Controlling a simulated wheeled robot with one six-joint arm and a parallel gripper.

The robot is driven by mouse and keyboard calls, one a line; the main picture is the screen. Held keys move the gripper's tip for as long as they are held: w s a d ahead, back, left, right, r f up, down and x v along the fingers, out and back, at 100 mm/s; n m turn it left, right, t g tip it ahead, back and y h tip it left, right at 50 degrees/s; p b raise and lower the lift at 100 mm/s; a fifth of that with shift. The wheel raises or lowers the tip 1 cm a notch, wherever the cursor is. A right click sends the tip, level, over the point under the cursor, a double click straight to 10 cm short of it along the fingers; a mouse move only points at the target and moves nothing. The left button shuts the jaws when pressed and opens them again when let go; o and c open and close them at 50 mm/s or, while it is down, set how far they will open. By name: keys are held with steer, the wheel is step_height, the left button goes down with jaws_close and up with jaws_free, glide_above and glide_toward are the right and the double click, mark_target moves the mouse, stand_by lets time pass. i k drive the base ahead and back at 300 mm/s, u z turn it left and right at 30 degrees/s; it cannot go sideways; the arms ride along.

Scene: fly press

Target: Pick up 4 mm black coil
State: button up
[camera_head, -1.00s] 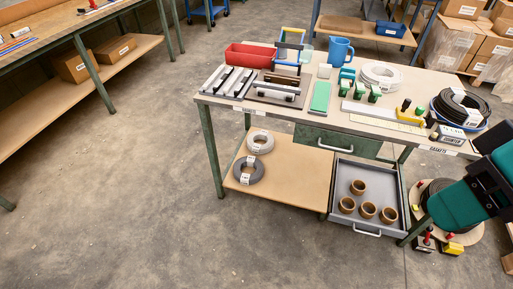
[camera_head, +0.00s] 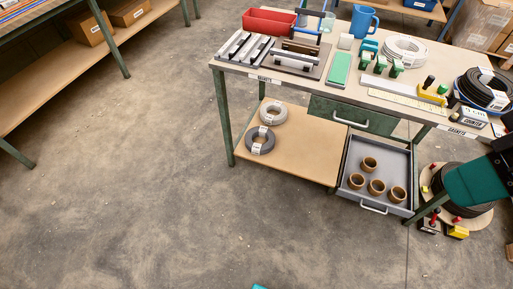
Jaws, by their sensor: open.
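A black coil (camera_head: 484,90) with a white label lies at the right end of the workbench top, on or in something blue-rimmed. A dark coil (camera_head: 450,180) sits on a round tan base low at the right, partly hidden by a teal and black object. A dark grey coil (camera_head: 261,141) and a light grey coil (camera_head: 273,112) lie on the bench's lower shelf. A white coil (camera_head: 405,50) lies at the back of the top. The labels are too small to read, so I cannot tell which coil is 4 mm.
The workbench (camera_head: 290,77) carries a red bin (camera_head: 268,22), a blue jug (camera_head: 363,20) and other items. Its open grey drawer (camera_head: 370,147) holds several brown rings. The teal and black object (camera_head: 476,183) stands at the right. The floor (camera_head: 180,220) in front is clear.

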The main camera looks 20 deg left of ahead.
mark_target(499, 98)
steer(key=z, duration=0.5)
steer(key=i, duration=1.45)
steer(key=u, duration=0.45)
